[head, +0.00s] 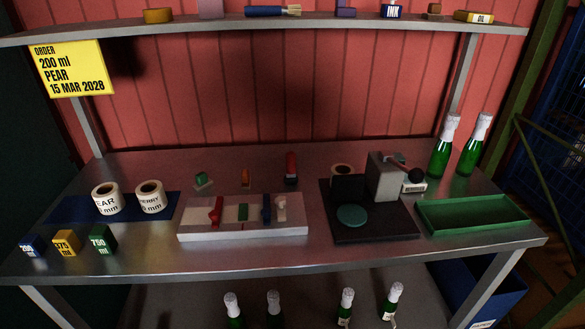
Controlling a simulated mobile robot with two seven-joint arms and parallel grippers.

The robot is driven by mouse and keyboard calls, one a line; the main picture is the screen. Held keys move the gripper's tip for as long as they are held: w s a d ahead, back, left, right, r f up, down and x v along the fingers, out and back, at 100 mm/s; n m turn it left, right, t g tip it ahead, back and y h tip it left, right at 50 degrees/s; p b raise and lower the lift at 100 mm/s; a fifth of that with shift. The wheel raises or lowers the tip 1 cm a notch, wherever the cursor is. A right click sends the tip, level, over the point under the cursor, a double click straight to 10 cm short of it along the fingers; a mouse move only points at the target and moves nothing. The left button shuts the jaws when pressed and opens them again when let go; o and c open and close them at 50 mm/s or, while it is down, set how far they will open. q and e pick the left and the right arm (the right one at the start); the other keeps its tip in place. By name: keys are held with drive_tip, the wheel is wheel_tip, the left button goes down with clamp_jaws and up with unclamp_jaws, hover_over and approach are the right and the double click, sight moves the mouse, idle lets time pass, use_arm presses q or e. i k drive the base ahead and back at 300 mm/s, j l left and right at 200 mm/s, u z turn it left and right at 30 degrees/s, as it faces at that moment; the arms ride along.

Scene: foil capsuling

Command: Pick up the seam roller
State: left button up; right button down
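Several small tools lie in and behind a white tray (290,231) at the middle of the table. In the tray are a red-handled tool (216,210), a green block (243,212), a dark blue upright piece (266,208) and a pale piece (281,208). Behind it stand a small green-topped piece (203,180), an orange piece (245,178) and a red and dark piece (291,168). They are too small to tell which is the seam roller. Neither of my grippers shows in the head view.
A dark press (384,178) stands right of the tray, with a green tray (470,214) and two green bottles (442,150) beyond. Label rolls (106,199) sit on a blue mat (64,208) at left, behind coloured cubes (66,241).

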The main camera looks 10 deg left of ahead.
sight(291, 178)
drive_tip(key=j+z, duration=0.4)
drive_tip(key=k+j+z, duration=0.15)
drive_tip(key=z, duration=0.25)
drive_tip(key=k+j+z, duration=0.15)
drive_tip(key=z, duration=0.25)
drive_tip(key=j, duration=0.1)
